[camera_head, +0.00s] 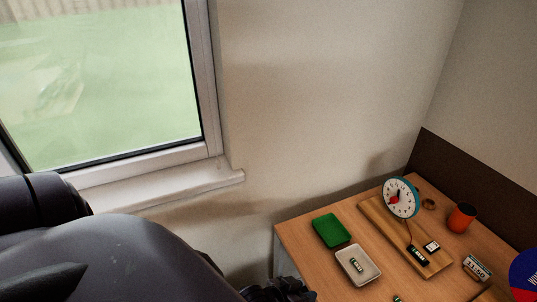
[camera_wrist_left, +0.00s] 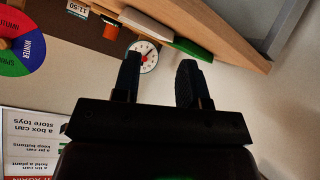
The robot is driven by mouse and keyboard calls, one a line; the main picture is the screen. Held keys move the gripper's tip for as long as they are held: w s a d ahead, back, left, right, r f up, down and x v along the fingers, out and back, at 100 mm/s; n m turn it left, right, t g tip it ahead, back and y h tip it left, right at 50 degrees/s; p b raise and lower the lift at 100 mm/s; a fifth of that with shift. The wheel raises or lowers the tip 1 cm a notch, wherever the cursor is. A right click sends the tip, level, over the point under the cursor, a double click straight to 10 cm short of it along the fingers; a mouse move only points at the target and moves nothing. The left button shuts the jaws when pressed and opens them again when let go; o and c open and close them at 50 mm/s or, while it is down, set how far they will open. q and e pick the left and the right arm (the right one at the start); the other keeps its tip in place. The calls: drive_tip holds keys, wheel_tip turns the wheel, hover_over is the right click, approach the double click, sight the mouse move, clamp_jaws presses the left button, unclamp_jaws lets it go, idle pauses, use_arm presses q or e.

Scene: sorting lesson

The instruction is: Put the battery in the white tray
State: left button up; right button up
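The white tray (camera_head: 343,254) lies on the desk, and a small dark-and-white cell-like piece (camera_head: 356,265) lies in it. A similar dark piece with a pale label (camera_head: 418,256) lies on the wooden board. Another small green-and-dark piece (camera_head: 398,299) is cut off at the bottom edge. These look like batteries, but they are too small to tell for sure. My left gripper (camera_wrist_left: 158,75) is open with nothing between its fingers; in the head view its dark end (camera_head: 284,291) is at the bottom, left of the tray. My right gripper is not seen.
A green tray (camera_head: 331,230) lies behind the white tray. The wooden board (camera_head: 379,217) carries a toy clock (camera_head: 401,198) and a small white-and-dark piece (camera_head: 432,246). A wall is behind.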

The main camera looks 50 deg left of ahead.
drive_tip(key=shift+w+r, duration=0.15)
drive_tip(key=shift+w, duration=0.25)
use_arm(q)
drive_tip(key=s+a+m+y, duration=0.2)
drive_tip(key=s+a, duration=0.3)
drive_tip(key=a, duration=0.1)
drive_tip(key=shift+s+t+y, duration=0.3)
drive_tip(key=shift+s+y, duration=0.1)
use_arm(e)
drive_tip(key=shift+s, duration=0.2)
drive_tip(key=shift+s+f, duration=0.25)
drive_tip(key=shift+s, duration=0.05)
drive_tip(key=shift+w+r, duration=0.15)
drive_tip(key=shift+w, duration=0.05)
use_arm(q)
drive_tip(key=shift+f, duration=0.1)
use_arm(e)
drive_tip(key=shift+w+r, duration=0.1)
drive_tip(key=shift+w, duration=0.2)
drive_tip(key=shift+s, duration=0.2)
